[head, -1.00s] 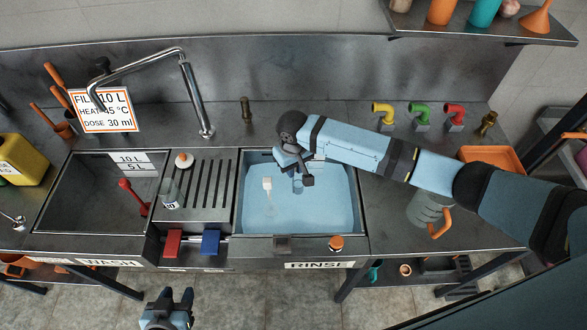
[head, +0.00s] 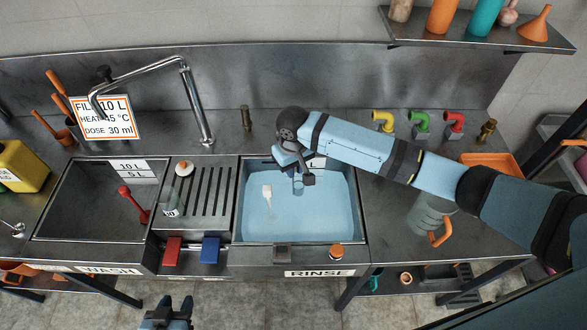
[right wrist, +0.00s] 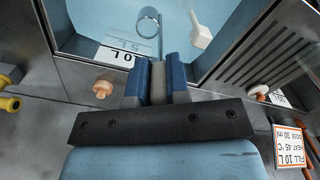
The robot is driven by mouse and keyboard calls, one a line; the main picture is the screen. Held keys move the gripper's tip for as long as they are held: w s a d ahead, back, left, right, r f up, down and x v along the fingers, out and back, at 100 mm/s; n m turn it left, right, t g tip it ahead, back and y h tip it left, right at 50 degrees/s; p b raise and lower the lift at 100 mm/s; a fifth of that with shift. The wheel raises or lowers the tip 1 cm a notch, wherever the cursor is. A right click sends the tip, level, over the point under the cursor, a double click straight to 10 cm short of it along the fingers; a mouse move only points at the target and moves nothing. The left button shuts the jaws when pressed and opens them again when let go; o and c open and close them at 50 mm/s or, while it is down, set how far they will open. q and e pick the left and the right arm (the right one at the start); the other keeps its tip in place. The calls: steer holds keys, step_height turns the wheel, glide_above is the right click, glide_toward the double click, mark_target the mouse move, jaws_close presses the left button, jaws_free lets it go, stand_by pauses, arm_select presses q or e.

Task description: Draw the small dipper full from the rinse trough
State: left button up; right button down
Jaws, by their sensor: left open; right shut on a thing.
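The rinse trough (head: 361,205) is a steel basin holding pale blue water. My right gripper (head: 301,178) reaches over its back part and is shut on the thin handle of the small dipper (head: 298,188). In the right wrist view the dipper's round cup (right wrist: 148,21) shows beyond the fingertips (right wrist: 158,65), over or in the water; I cannot tell how deep it is or how full. My left gripper (head: 178,311) is open and empty at the bottom edge of the head view, in front of the counter.
The wash basin (head: 52,215) with a red-handled tool (head: 125,192) is at left. A ribbed drainboard (head: 207,190) lies between. A grey jug (head: 424,213) with an orange handle stands right of the trough.

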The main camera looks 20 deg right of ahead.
steer(key=shift+r, duration=1.15)
